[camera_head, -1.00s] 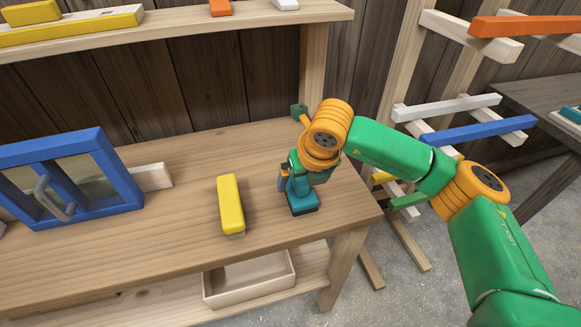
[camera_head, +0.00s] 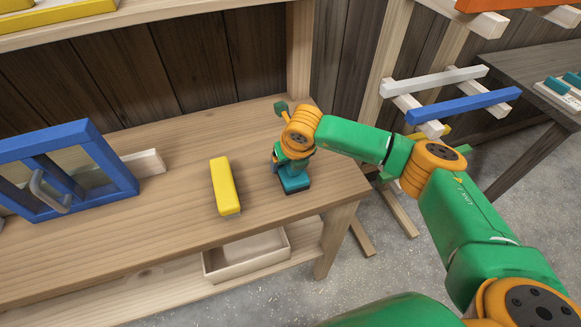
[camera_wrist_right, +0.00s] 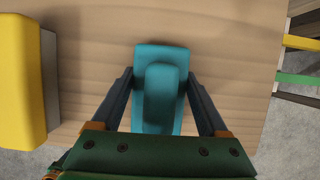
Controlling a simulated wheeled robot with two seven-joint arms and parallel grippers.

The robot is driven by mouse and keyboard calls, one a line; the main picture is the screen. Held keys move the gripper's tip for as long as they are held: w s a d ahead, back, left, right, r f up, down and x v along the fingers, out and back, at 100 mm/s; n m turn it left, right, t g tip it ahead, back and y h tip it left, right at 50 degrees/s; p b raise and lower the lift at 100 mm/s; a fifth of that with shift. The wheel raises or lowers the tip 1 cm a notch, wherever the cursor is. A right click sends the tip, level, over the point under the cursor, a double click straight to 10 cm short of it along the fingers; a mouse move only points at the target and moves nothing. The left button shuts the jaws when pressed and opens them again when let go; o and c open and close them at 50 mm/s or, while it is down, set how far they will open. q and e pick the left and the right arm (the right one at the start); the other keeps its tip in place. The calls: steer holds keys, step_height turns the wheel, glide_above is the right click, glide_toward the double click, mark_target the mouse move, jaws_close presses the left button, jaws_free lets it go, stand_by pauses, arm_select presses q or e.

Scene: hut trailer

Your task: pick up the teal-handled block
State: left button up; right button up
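The teal-handled block (camera_head: 295,182) stands on the wooden bench near its right end. In the right wrist view the block (camera_wrist_right: 160,58) is in the middle, its raised teal handle running toward my gripper. My right gripper (camera_wrist_right: 160,78) is above it with one dark finger on each side of the handle. Gaps show between the fingers and the handle, so it is open. In the head view the right gripper (camera_head: 281,160) is at the block and partly hidden by the wrist. My left gripper is in neither view.
A yellow block (camera_head: 225,186) lies just left of the teal one. A blue-framed window (camera_head: 95,150) stands further left. A shelf (camera_head: 150,18) runs above the bench. A rack with a blue bar (camera_head: 465,106) and a white bar (camera_head: 435,80) stands right. An open box (camera_head: 245,256) sits below.

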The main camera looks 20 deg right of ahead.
mark_target(286, 177)
steer(key=shift+w, duration=0.1)
jaws_close()
steer(key=shift+r, duration=0.4)
steer(key=s+r+b, duration=0.1)
steer(key=r, duration=0.1)
steer(key=s+a+r+b, duration=0.1)
steer(key=r, duration=0.2)
steer(key=s+a+r+b, duration=0.1)
steer(key=s+r, duration=0.1)
steer(key=shift+r, duration=0.15)
steer(key=s+a+r+b, duration=0.2)
steer(key=s+r, duration=0.3)
steer(key=s, duration=0.4)
steer(key=shift+a+b, duration=0.4)
steer(key=shift+a, duration=0.45)
